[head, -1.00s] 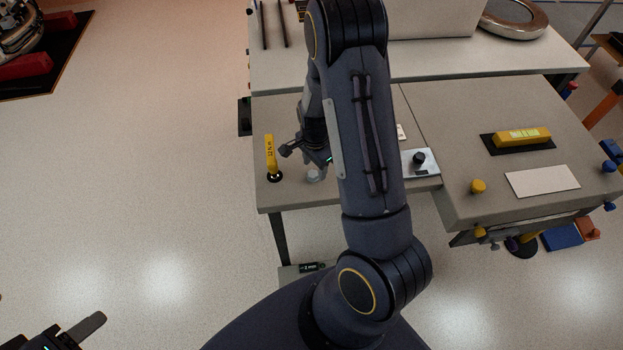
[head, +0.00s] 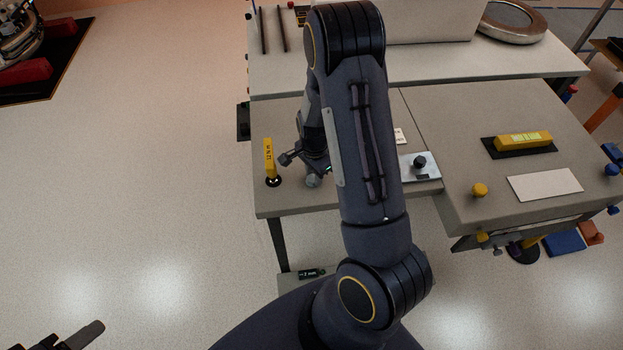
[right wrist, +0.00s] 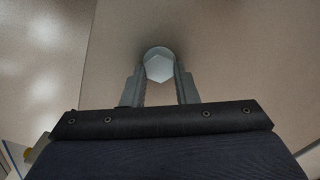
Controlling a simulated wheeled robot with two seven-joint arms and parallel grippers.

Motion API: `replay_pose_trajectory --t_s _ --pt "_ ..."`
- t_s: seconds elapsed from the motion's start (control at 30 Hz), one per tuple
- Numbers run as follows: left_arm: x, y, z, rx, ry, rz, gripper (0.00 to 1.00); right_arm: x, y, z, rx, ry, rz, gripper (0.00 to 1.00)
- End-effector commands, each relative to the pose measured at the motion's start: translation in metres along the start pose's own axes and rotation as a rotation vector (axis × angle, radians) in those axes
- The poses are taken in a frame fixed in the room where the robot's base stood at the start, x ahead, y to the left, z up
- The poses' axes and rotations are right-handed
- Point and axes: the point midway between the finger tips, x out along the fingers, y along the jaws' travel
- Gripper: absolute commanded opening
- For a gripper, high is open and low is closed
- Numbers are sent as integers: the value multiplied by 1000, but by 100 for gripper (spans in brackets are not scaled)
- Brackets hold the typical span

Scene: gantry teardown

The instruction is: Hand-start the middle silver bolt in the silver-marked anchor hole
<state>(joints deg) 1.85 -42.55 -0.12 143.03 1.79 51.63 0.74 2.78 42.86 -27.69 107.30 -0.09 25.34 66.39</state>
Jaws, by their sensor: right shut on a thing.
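A silver hex bolt head (right wrist: 159,65) sits between the two grey fingers of my right gripper (right wrist: 160,82) in the right wrist view, with the fingers touching its sides. In the head view, the silver bolt (head: 312,181) shows just below my right gripper (head: 316,168), near the front edge of the grey bench. The bolt's shank is hidden, and I cannot see the silver-marked anchor hole or tell whether the bolt is in it. My right forearm covers the bench right of the gripper. My left gripper (head: 78,338) is partly in view at the bottom left, away from the bench.
A yellow upright tool (head: 268,158) stands on a dark round base left of the right gripper. A metal plate with a black knob (head: 420,161) lies to the right. The grey bench (head: 285,204) has a free front edge; open floor lies to its left.

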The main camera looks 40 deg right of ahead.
Motion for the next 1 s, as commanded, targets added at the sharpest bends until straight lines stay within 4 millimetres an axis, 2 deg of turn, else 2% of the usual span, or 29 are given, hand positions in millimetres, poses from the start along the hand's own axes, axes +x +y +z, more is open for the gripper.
replay_pose_trajectory --t_s 0.57,0.73,1.0 --pt "-17 8 -8 0 0 0 52 -26 0 0 1 0 0 0" --pt "-17 8 -9 0 0 0 52 -28 0 0 0 0 0 0" --pt "-34 16 -17 0 0 0 52 -53 0 0 0 0 -1 0"
